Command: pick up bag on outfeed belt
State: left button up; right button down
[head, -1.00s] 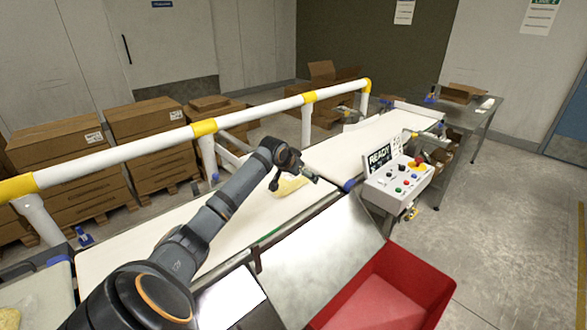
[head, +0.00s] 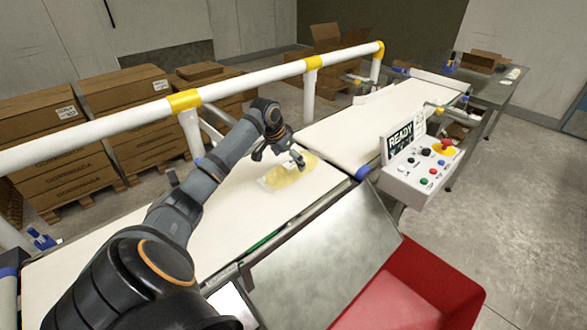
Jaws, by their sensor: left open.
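A clear bag with yellow contents (head: 287,173) lies flat on the white belt, near the gap between two belt sections. My left gripper (head: 298,162) is open, just above or at the bag's far side, and hides a little of it. I cannot tell whether the fingers touch the bag. The outfeed belt (head: 345,125) runs away to the upper right. My right gripper is not in view.
A white and yellow guard rail (head: 245,83) runs behind the belt. A control box (head: 425,163) with a READY display stands at the belt's right. A sloped metal chute (head: 325,255) leads to a red bin (head: 415,295). Stacked cartons (head: 130,90) stand behind the rail.

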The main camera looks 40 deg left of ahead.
aim_at(292, 162)
pick_arm(q)
jog(key=shift+p+x, duration=0.3)
jog(key=shift+x, duration=0.65)
jog(key=x, duration=0.2)
jog(key=shift+w+a+f, duration=0.15)
jog(key=shift+w+f, duration=0.15)
jog(key=shift+w, duration=0.05)
jog(key=shift+f, duration=0.15)
jog(key=shift+c, duration=1.1)
jog(key=c, duration=1.3)
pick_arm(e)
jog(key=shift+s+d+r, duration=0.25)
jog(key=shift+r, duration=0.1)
pick_arm(q)
jog(key=shift+r, duration=0.2)
